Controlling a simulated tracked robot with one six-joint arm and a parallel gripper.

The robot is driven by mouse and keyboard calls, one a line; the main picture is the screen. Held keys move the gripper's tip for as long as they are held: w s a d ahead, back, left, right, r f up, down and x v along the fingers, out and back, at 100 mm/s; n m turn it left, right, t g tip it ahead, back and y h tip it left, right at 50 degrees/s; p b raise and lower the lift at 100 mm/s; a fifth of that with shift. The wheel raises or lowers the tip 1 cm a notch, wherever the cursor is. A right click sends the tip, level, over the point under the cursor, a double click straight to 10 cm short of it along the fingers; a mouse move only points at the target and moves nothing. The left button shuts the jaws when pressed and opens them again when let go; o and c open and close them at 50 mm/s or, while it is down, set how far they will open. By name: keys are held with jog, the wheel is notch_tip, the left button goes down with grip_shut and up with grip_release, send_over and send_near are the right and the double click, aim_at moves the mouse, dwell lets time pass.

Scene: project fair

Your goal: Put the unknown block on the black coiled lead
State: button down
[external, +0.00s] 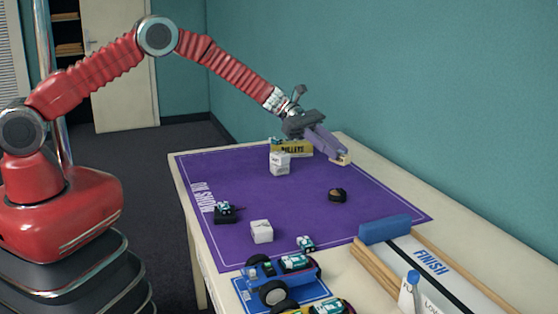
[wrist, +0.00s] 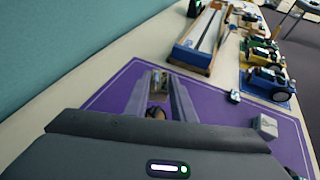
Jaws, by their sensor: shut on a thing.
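My gripper (external: 338,154) is shut on a small tan block (external: 343,160), the unknown block, and holds it above the purple mat. Most of the block is hidden by the fingers in the external view. In the wrist view the block (wrist: 158,80) shows between the fingertips, its far side unclear. The black coiled lead (external: 337,196) lies on the mat as a small dark coil with a brownish middle, below the gripper in the external picture. In the wrist view the lead (wrist: 156,113) shows between the fingers, partly hidden by the gripper body. Block and lead are apart.
The purple mat (external: 305,220) also holds two white blocks, one near the yellow box (external: 292,148) and one at the front (external: 262,231), and a black item (external: 225,213) at left. A blue wheeled car (external: 283,280) and a finish track (external: 430,262) stand nearer the camera.

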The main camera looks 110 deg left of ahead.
jog(key=shift+f, duration=2.2)
jog(key=shift+f, duration=0.1)
jog(key=shift+f, duration=1.8)
jog(key=c, duration=1.5)
grip_release()
jog(key=shift+s+a+r, duration=0.2)
jog(key=shift+s+r, duration=0.05)
jog(key=shift+s, duration=0.2)
jog(key=v, duration=1.1)
